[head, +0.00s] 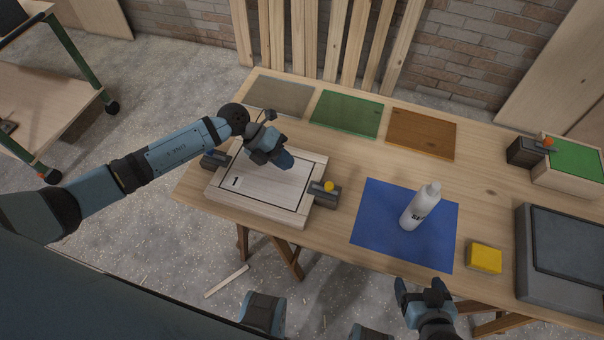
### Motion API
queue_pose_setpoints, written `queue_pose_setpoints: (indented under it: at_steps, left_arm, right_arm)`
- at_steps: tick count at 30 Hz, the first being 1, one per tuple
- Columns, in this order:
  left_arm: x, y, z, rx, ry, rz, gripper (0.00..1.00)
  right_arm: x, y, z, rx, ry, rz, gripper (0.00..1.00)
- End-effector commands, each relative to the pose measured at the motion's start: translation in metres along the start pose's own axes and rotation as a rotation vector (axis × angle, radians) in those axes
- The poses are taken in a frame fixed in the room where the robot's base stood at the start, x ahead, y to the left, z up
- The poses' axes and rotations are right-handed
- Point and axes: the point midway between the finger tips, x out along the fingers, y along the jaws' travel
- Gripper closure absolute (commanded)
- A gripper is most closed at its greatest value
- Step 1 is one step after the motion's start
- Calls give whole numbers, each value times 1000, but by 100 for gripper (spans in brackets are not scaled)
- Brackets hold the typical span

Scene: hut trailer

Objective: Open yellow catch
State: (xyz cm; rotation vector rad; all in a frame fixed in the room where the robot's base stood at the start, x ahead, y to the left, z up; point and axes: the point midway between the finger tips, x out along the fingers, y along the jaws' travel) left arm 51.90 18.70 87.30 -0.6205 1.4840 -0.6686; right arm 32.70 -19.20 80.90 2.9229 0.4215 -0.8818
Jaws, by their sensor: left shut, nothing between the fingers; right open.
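The yellow catch (328,187) is a small yellow knob on a dark grey block at the right edge of a pale wooden box (270,219) marked "1". My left gripper (284,161) is shut and empty above the box's lid, up and left of the yellow catch and apart from it. A similar dark catch with a blue knob (208,155) sits at the box's left edge, beside my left arm. My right gripper (424,288) is open and empty at the table's front edge, below the blue mat.
A white bottle (420,207) stands on the blue mat (372,232). A yellow block (485,258) and a grey case (530,285) are to the right. Grey, green (347,113) and brown (421,135) panels lie behind. A box with an orange-knobbed catch (547,143) stands far right.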

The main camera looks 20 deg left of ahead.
Motion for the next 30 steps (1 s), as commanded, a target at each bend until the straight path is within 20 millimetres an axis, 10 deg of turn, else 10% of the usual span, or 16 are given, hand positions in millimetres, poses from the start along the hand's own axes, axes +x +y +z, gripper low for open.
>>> queue_pose_setpoints:
  at_steps: [9, 30]
  left_arm:
    - [-36, 0, 0, 0, 0, 0, 100]
    - [-27, -18, -8, -26, -14, -95, 100]
  right_arm:
    - [3, 2, 2, -2, 3, 2, 18]
    - [0, 2, 0, -3, -1, 2, 18]
